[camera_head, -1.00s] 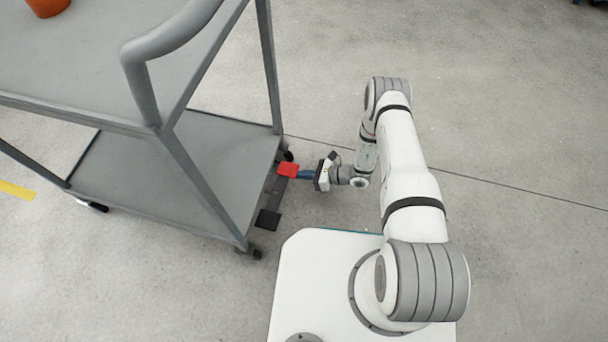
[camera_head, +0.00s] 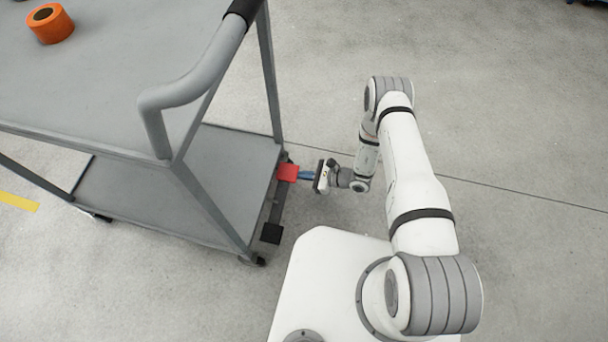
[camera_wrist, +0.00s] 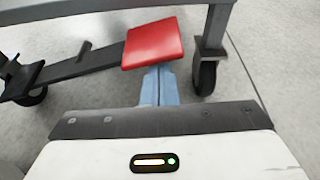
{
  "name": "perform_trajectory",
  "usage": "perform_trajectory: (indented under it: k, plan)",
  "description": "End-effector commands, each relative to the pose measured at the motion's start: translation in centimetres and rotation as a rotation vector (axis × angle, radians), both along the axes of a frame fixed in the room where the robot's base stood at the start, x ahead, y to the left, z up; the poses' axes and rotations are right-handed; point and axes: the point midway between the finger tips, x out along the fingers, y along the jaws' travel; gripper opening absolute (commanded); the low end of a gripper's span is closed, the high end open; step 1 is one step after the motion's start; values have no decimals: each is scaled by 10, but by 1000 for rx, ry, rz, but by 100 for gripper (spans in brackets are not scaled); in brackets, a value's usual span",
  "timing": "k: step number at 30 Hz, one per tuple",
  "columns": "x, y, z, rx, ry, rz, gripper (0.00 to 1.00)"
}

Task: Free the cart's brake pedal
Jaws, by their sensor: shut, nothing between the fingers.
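The grey cart (camera_head: 215,190) stands at the left in the head view. Low at its near end a dark bar carries a red pedal (camera_head: 288,172) and a black pedal (camera_head: 271,233). The red pedal (camera_wrist: 152,45) also shows large in the wrist view, and the black pedal (camera_wrist: 22,80) is at the left end of the bar. My gripper (camera_head: 302,175) is shut with nothing in it. Its blue fingers (camera_wrist: 158,75) point at the red pedal's near edge, their tips at or just under it. I cannot tell whether they touch.
A caster wheel (camera_wrist: 205,75) is close to the right of the red pedal. An orange roll (camera_head: 50,24) lies on the cart's top shelf, and the cart's handle (camera_head: 195,80) overhangs. The concrete floor (camera_head: 500,130) to the right is clear.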

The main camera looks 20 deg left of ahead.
Motion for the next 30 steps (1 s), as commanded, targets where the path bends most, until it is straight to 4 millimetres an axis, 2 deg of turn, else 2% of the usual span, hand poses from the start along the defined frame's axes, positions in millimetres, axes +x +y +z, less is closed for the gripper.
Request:
perform_trajectory:
  k: [21,26,30]
  plan:
    - [-5,5,8,7,0,16,0]
    - [-4,5,-4,5,2,17,0]
    - [-1,4,-24,1,1,13,0]
